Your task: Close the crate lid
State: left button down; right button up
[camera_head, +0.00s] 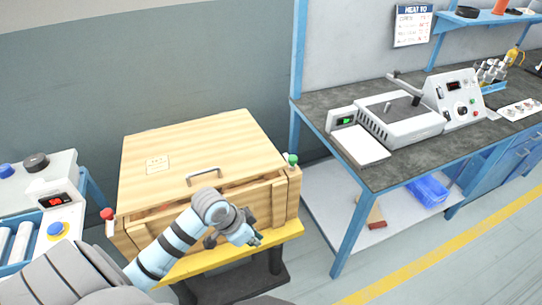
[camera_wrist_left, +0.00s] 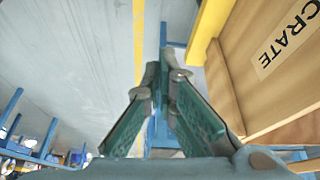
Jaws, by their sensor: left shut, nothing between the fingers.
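The wooden crate (camera_head: 262,207) stands on a yellow-topped stand. Its light wood lid (camera_head: 225,145) has a metal handle (camera_head: 203,176) near its front edge. A narrow strip of the inside shows beneath the lid's front edge, so the lid looks slightly raised. My left gripper (camera_head: 254,238) is shut and empty in front of the crate, below the lid's front edge. In the left wrist view the gripper's fingertips (camera_wrist_left: 168,62) meet, and the crate's side (camera_wrist_left: 262,85) with its label is to the right, apart from the fingers. My right gripper is not in view.
The yellow stand top (camera_head: 210,263) juts out below the crate. Posts with a red cap (camera_head: 107,214) and a green cap (camera_head: 292,159) flank it. A roller conveyor is at left. A workbench (camera_head: 352,180) with instruments is at right, with clear floor before it.

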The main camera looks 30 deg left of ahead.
pick_arm(q)
jog(key=w+a+r+t+h, duration=0.1)
jog(key=w+a+r, duration=0.35)
jog(key=r, duration=0.25)
jog(key=w+a+r+m+t+h, duration=0.1)
jog(key=w+a+r, duration=0.2)
jog(key=w+r, duration=0.3)
jog(key=w+a+r+t+h, duration=0.15)
jog(key=w+a+r, duration=0.25)
jog(key=r, duration=0.4)
send_over(271, 169)
jog(key=shift+g, duration=0.25)
jog(key=f, duration=0.6)
jog(key=shift+w+a+f, duration=0.1)
jog(key=shift+w+f, duration=0.1)
jog(key=shift+f, duration=0.15)
notch_tip(271, 169, down, 3)
jog(key=shift+s+r, duration=0.15)
jog(key=shift+s+f, duration=0.1)
jog(key=shift+f, duration=0.5)
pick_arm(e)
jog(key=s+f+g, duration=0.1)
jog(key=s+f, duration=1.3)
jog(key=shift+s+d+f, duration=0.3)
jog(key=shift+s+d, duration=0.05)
